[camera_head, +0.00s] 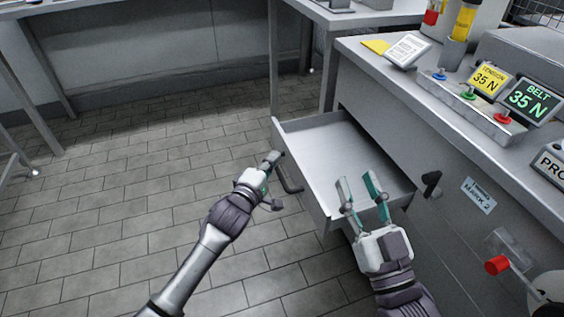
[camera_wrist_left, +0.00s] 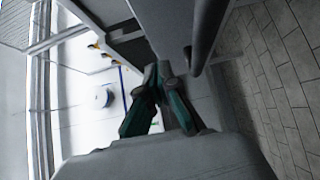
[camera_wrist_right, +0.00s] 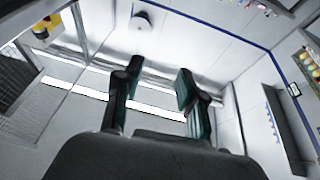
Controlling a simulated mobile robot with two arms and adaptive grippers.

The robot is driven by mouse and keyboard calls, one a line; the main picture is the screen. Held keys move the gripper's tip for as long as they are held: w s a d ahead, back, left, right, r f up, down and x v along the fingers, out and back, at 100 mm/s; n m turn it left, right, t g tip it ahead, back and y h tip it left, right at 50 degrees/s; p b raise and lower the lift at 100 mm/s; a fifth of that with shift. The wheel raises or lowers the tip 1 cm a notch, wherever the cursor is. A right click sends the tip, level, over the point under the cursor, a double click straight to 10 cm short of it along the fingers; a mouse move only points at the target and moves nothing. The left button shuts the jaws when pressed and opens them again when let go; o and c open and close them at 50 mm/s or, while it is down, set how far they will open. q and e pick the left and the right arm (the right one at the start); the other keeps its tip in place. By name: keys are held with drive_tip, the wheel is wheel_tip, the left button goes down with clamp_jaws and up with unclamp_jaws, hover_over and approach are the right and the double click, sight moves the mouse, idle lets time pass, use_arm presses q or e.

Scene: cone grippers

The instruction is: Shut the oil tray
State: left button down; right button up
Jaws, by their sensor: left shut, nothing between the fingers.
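The oil tray (camera_head: 335,147) is an empty grey drawer that stands pulled out of the grey cabinet. A dark bar handle (camera_head: 289,178) is on its front face; a dark bar close up in the left wrist view (camera_wrist_left: 205,35) looks like this handle. My left gripper (camera_head: 272,160) is shut and empty, just in front of the tray's front face, near the handle. I cannot tell if it touches. My right gripper (camera_head: 363,190) is open and empty, its fingers pointing up, in front of the tray's near side in the picture. The right wrist view shows its fingers (camera_wrist_right: 158,85) apart.
The cabinet top holds a button panel (camera_head: 470,100), a BELT display (camera_head: 529,101) and a TENSION display (camera_head: 487,80). A black knob (camera_head: 431,184) and a red-tipped lever (camera_head: 498,265) stick out of the cabinet front. The tiled floor (camera_head: 130,180) at left is clear.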

use_arm(q)
drive_tip(key=shift+w+d+b, duration=0.2)
drive_tip(key=shift+d, duration=0.45)
drive_tip(key=shift+w+d+b, duration=0.2)
drive_tip(key=shift+d, duration=0.4)
use_arm(e)
drive_tip(key=shift+s+r+t+y, duration=0.15)
drive_tip(key=shift+s+r+t, duration=0.3)
drive_tip(key=shift+r, duration=0.2)
drive_tip(key=shift+s+r+t+y, duration=0.1)
drive_tip(key=shift+s+r+t, duration=0.2)
drive_tip(key=shift+r+t, duration=0.35)
drive_tip(key=shift+s+r+t+y, duration=0.15)
drive_tip(key=shift+s+r+t, duration=0.25)
drive_tip(key=shift+r, duration=0.3)
